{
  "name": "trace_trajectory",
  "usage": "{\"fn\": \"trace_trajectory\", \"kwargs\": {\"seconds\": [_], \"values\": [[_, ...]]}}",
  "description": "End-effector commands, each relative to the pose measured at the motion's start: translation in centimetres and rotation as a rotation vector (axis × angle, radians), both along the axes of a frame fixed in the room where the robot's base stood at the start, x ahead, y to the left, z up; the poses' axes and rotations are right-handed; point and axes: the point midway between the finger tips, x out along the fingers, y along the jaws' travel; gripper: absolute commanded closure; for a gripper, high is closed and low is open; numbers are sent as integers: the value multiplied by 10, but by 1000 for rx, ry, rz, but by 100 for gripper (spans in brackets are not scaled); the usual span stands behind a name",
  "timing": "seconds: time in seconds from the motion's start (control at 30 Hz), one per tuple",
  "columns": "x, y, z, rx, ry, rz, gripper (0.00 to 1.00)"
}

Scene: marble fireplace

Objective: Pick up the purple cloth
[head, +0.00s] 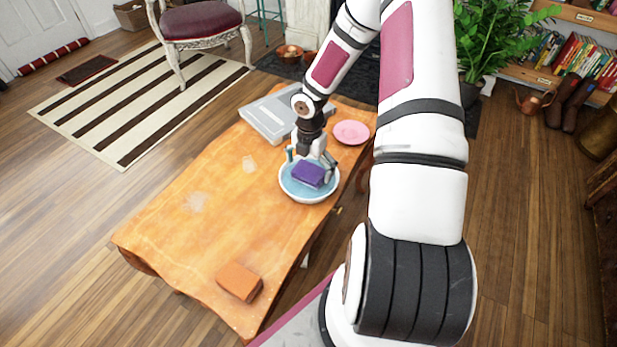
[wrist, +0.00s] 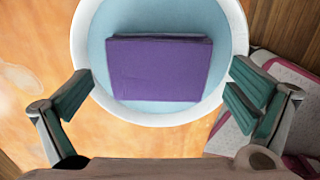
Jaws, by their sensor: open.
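The purple cloth (head: 308,174) is a folded, flat block lying inside a blue bowl with a white rim (head: 309,199) on the wooden table. In the wrist view the cloth (wrist: 160,70) lies flat on the floor of the bowl (wrist: 228,100), its near edge facing me. My gripper (head: 311,163) is above the bowl and the cloth, pointing down. In the wrist view my gripper (wrist: 160,95) is open, its green-padded fingers wide apart on either side of the bowl's near part. Nothing is between the fingers that I can see them touch.
The wooden table (head: 210,210) also holds a grey book or box (head: 268,118), a pink plate (head: 351,132) and an orange-brown block (head: 239,282). The plate and the grey box are close to the bowl. The table's left middle is mostly clear.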

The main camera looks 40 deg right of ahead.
Motion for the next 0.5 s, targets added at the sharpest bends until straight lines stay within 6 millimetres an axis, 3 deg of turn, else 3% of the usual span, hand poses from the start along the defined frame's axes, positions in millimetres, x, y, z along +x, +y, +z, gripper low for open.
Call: {"fn": "trace_trajectory", "kwargs": {"seconds": [0.1, 0.37, 0.5], "values": [[1, 1, -18, 0, 1, 1, 0], [1, 0, -20, -1, 0, 0, 0], [0, 0, -20, 0, 0, 0, 32]]}}
